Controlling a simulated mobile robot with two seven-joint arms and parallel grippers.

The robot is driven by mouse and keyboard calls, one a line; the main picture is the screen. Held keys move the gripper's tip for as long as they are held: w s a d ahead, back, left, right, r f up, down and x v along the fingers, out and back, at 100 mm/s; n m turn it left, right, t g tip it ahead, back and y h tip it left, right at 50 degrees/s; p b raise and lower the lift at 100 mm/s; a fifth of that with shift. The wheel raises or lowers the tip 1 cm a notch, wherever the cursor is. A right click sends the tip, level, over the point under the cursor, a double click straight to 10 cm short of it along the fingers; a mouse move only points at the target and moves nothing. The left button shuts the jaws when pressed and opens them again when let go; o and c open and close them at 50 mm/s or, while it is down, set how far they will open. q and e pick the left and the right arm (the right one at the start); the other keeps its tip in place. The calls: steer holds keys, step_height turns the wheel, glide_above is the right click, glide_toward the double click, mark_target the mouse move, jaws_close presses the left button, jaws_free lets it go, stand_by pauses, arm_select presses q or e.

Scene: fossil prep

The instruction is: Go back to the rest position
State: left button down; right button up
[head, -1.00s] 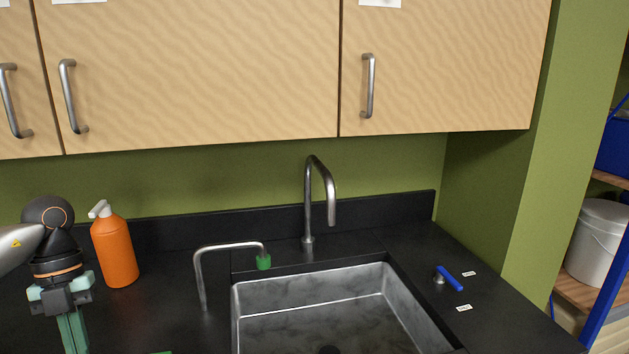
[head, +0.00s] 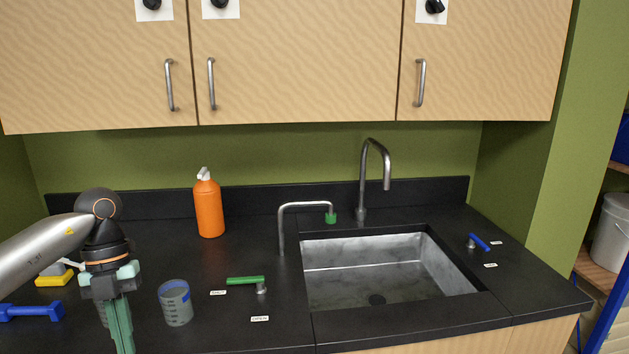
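My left gripper (head: 122,338) comes in from the left in the head view and points down over the left part of the black counter (head: 240,333). Its fingers look close together, but their tips run near the lower edge and I cannot tell if they are fully shut. A grey beaker (head: 175,304) with a blue band stands just right of it, apart from the fingers. My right gripper is not in view.
A sink (head: 390,277) with a tall tap (head: 366,180) is at the right. A thin green-tipped spout (head: 305,206), green lever (head: 246,281) and blue lever (head: 480,242) surround it. An orange bottle (head: 208,208) stands at the back. A blue tool (head: 30,312) and yellow object (head: 54,277) lie left.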

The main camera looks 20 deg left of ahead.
arm_select(q)
steer(key=w+d+f+n+t+h, duration=0.3)
steer(key=w+d+t+h, duration=0.15)
steer(key=d, duration=0.55)
steer(key=w+d+f+n+t+h, duration=0.25)
steer(key=d+t+h, duration=0.25)
steer(key=d, duration=0.5)
steer(key=w+d+f+n+t+h, duration=0.2)
steer(key=w+d+f+t+h, duration=0.15)
steer(key=d, duration=0.65)
steer(key=a+f+n+t+y, duration=0.3)
steer(key=f+n+t+y, duration=0.2)
steer(key=f+n+y, duration=0.6)
steer(key=s+f+n+g+y, duration=0.2)
steer(key=s+f+n+g, duration=0.4)
steer(key=s+f, duration=0.7)
steer(key=shift+s+d+f+n+y, duration=0.25)
steer(key=shift+s+d+n+y, duration=0.1)
steer(key=shift+n, duration=0.3)
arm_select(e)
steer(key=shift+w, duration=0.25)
